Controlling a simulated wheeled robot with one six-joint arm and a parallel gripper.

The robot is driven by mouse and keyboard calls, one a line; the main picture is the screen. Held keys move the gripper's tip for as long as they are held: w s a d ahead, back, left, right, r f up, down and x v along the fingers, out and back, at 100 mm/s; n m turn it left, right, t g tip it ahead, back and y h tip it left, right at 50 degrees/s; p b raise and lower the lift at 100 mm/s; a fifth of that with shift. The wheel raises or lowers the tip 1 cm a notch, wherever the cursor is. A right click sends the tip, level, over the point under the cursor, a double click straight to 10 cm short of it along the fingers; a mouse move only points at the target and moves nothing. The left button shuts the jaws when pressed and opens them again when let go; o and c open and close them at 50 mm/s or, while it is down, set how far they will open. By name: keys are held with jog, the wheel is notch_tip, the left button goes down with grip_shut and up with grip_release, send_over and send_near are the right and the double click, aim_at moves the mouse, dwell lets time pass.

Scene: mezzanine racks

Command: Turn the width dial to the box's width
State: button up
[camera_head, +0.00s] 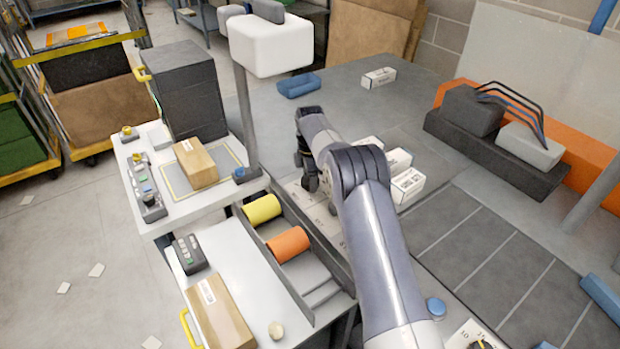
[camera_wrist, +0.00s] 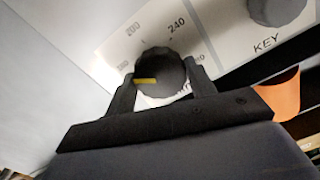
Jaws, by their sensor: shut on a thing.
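The dial (camera_wrist: 158,66) is a round black knob with a yellow pointer mark, seen in the wrist view. My gripper (camera_wrist: 160,75) is shut on it, one finger on each side. The yellow mark points left, toward a blurred number; 200 and 240 are printed farther around the scale. Part of the printed label is hidden behind the right finger. In the head view my arm hides the dial. One cardboard box (camera_head: 196,166) lies on a marked mat on the white bench; another (camera_head: 218,312) lies on the nearer white table.
A second black knob (camera_wrist: 275,8) stands above the word KEY. A yellow roll (camera_head: 262,210) and an orange roll (camera_head: 289,244) lie in a grey trough beside my arm. A white-headed post (camera_head: 244,110) rises near the mat. Small white cartons (camera_head: 407,185) lie right of my arm.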

jog(key=shift+n, duration=0.4)
jog(key=o, duration=1)
jog(key=shift+c, duration=0.2)
jog(key=shift+r, duration=0.1)
notch_tip(320, 180, up, 11)
jog(key=shift+f+b, duration=0.2)
jog(key=shift+b, duration=0.2)
notch_tip(320, 180, down, 11)
jog(key=shift+r+p, duration=0.1)
jog(key=shift+p, duration=0.35)
